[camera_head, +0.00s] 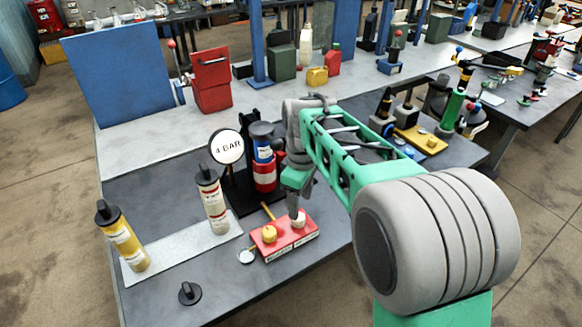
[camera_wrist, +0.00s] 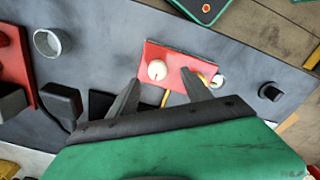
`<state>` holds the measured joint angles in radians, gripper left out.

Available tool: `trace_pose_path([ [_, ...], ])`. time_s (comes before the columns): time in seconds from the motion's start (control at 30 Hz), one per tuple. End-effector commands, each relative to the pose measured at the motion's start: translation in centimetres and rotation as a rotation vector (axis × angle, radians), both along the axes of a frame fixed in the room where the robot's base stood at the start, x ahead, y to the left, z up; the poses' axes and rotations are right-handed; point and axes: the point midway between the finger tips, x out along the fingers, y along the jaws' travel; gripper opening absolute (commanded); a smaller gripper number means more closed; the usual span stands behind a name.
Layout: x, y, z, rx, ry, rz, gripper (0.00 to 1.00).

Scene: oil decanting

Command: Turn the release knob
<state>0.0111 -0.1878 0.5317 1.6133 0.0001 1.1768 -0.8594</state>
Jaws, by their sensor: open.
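A red block (camera_head: 285,238) with labels on its front edge lies on the grey bench. It carries a round cream knob (camera_head: 299,220) on the right and a yellow knob (camera_head: 270,234) on the left. I cannot read which one is the release knob. My gripper (camera_head: 295,212) points down at the cream knob's end of the block. In the wrist view, my open gripper (camera_wrist: 161,76) has one finger on each side of the cream knob (camera_wrist: 157,69), with gaps showing. The right finger partly hides the yellow knob (camera_wrist: 204,79). Contact cannot be told.
A yellow rod (camera_head: 267,211) sticks out behind the block. The black stand with the 4 BAR gauge (camera_head: 227,147) and the red and blue cylinder rises close behind. Two cartridges stand left on a pale plate (camera_head: 185,250). A loose black knob (camera_head: 190,293) lies in front.

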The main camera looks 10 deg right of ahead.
Motion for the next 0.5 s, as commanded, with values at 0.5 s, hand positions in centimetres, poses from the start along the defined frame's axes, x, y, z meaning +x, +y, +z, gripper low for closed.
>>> trace_pose_path([
  [0.5, 0.6, 0.5, -6.2, 0.000, 0.012, 0.061, 0.57],
])
